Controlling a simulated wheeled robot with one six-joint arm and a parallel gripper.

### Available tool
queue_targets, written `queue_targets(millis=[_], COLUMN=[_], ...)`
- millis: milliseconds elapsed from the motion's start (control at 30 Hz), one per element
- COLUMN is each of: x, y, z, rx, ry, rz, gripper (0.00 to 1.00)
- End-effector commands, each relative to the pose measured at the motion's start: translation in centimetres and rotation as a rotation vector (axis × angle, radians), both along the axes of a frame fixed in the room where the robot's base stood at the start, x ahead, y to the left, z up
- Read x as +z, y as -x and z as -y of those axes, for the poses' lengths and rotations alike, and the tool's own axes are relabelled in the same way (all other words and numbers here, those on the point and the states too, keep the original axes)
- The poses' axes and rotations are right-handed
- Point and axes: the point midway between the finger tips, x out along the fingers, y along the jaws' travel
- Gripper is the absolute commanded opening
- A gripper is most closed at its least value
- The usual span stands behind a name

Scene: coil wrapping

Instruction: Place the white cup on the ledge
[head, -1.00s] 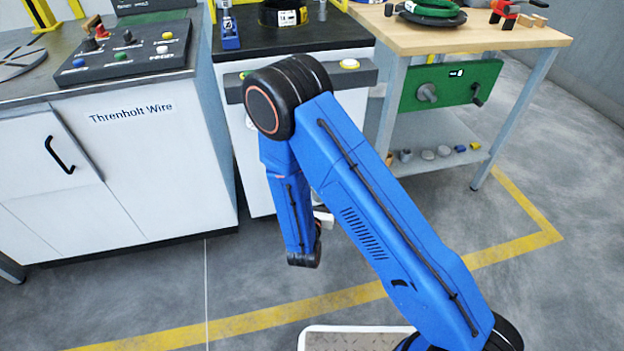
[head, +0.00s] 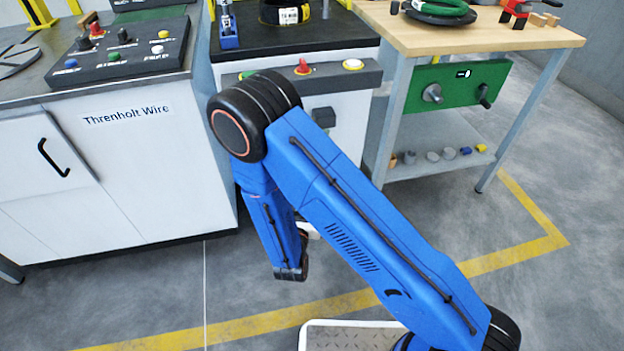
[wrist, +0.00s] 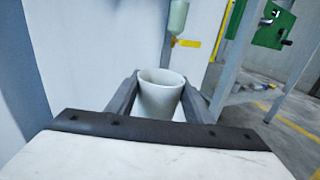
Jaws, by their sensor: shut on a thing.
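The white cup (wrist: 158,97) shows in the wrist view, upright between the two grey fingers of my gripper (wrist: 162,92). My gripper is shut on it. In the head view the cup and the fingers are hidden behind my blue arm, which hangs in front of the white machine cabinet. The ledge cannot be told for sure; a dark grey ledge-like strip (head: 345,80) with red and yellowish buttons runs along the front of the middle machine.
A wooden workbench (head: 420,40) with a green panel (head: 455,88) stands at the right. A white cabinet (head: 110,165) with a button box (head: 115,52) stands at the left. A greenish bottle (wrist: 178,17) is ahead in the wrist view. The floor has yellow lines.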

Motion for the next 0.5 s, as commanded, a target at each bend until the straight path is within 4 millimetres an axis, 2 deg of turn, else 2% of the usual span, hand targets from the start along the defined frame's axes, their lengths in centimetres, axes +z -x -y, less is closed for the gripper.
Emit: queue_targets(millis=[33, 500], x=[0.0, 0.0], y=[-1.1, -10.4], z=[0.2, 1.2], rx=[-0.005, -0.002], ry=[-0.002, -0.001], rz=[0.001, 0.001], gripper=[0.22, 0.22])
